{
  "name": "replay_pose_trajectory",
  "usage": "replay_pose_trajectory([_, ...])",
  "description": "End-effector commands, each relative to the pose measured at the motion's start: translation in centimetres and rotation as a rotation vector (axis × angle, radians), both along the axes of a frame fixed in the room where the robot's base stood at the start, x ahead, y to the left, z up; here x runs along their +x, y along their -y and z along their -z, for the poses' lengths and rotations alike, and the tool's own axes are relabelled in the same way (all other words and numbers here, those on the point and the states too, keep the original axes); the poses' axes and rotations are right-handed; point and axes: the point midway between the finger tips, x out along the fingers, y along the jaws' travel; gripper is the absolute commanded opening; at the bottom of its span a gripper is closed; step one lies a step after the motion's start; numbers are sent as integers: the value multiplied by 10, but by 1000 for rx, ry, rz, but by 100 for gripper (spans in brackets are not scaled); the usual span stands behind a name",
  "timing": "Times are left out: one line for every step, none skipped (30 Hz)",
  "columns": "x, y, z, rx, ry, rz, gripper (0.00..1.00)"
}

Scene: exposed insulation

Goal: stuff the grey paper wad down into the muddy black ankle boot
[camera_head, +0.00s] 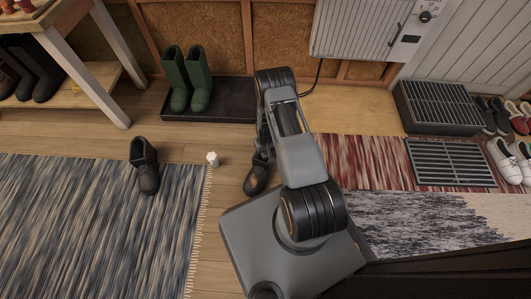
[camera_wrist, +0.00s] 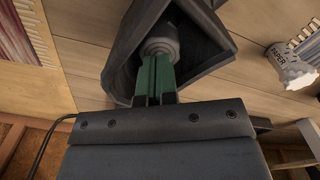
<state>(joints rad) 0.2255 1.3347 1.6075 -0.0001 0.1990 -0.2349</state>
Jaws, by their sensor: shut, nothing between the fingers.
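The black ankle boot (camera_head: 256,181) stands on the wooden floor below my arm, its upper part mostly hidden in the head view. In the wrist view, the boot's open shaft (camera_wrist: 122,55) surrounds my gripper (camera_wrist: 157,60). The green fingers are shut together, reaching into the opening. A round grey wad (camera_wrist: 160,38) sits inside the boot at the fingertips, seemingly touching them; it is not gripped. How deep it sits is hard to tell.
A second dark boot (camera_head: 146,170) stands on the blue-grey rug (camera_head: 60,220). A small white piece marked "PAPER" (camera_wrist: 290,68) lies on the floor, also visible in the head view (camera_head: 212,159). Green boots (camera_head: 187,80) stand on a black tray (camera_head: 235,105) behind.

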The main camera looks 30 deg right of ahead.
Motion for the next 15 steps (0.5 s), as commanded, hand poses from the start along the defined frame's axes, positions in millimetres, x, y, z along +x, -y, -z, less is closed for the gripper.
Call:
replay_pose_trajectory([0,0,-8,0,0,0,0])
replay_pose_trajectory([0,0,-11,0,0,0,0])
replay_pose_trajectory([0,0,-14,0,0,0,0])
replay_pose_trajectory([0,0,-16,0,-1,0,0])
replay_pose_trajectory([0,0,-19,0,-1,0,0])
replay_pose_trajectory([0,0,-22,0,-1,0,0])
replay_pose_trajectory([0,0,-25,0,-1,0,0])
replay_pose_trajectory([0,0,-27,0,-1,0,0])
replay_pose_trajectory([0,0,-31,0,0,0,0])
replay_pose_trajectory([0,0,-34,0,0,0,0])
replay_pose_trajectory([0,0,-36,0,0,0,0])
replay_pose_trajectory([0,0,-40,0,1,0,0])
replay_pose_trajectory([0,0,-42,0,1,0,0])
replay_pose_trajectory([0,0,-45,0,0,0,0])
replay_pose_trajectory([0,0,-48,0,0,0,0])
